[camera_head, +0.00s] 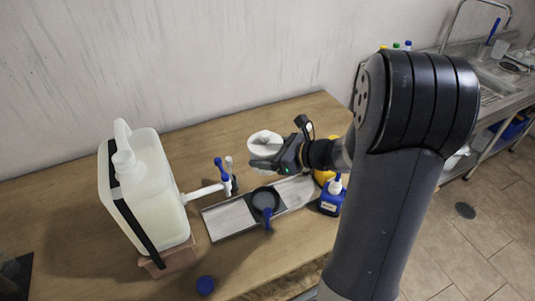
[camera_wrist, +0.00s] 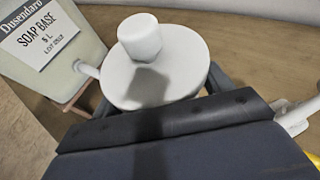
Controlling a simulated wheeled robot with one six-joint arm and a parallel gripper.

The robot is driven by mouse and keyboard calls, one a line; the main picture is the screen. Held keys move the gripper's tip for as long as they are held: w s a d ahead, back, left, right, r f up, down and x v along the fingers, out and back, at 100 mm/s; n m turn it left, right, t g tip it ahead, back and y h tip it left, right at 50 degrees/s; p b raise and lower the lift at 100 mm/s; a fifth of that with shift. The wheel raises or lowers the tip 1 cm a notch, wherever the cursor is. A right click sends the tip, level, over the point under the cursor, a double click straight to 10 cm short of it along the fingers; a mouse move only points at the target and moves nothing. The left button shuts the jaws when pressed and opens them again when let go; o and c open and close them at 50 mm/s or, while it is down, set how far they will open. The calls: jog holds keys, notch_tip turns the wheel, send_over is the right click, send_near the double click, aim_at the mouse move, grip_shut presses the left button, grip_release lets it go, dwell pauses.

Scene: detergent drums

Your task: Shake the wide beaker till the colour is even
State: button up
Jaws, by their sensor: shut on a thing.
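A wide white round vessel (camera_head: 265,144) with a white knob on top, which looks like the wide beaker, is in my gripper (camera_head: 272,158). In the wrist view its flat white top (camera_wrist: 180,82) and knob (camera_wrist: 140,38) fill the middle, with the dark fingers of my gripper (camera_wrist: 160,92) on either side. The jaws are shut on it. It looks roughly upright, over the back of the grey tray; whether it touches anything below cannot be told. Its contents and their colour are hidden under the top.
A blue bottle (camera_head: 331,197) stands right; a blue cap (camera_head: 205,285) lies in front.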

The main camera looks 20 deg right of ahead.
aim_at(267, 134)
notch_tip(267, 134, up, 8)
notch_tip(267, 134, down, 7)
jog(key=shift+f, duration=0.2)
jog(key=shift+w+d+r, duration=0.1)
jog(key=shift+w+r, duration=0.1)
jog(key=shift+w, duration=0.05)
jog(key=r, duration=0.4)
jog(key=s+r, duration=0.1)
jog(key=r, duration=0.2)
jog(key=shift+a+r, duration=0.1)
jog(key=shift+a, duration=0.1)
jog(key=f, duration=0.7)
jog(key=shift+w+d+f, duration=0.1)
jog(key=shift+w+f, duration=0.15)
jog(key=shift+f, duration=0.05)
jog(key=shift+w+d, duration=0.1)
jog(key=shift+w, duration=0.15)
jog(key=r, duration=0.7)
jog(key=shift+s+r, duration=0.2)
jog(key=shift+s, duration=0.2)
jog(key=f, duration=0.7)
jog(key=shift+w+f, duration=0.3)
jog(key=shift+f, duration=0.1)
jog(key=shift+r, duration=0.15)
jog(key=shift+s+r, duration=0.15)
jog(key=shift+s, duration=0.1)
jog(key=shift+w, duration=0.15)
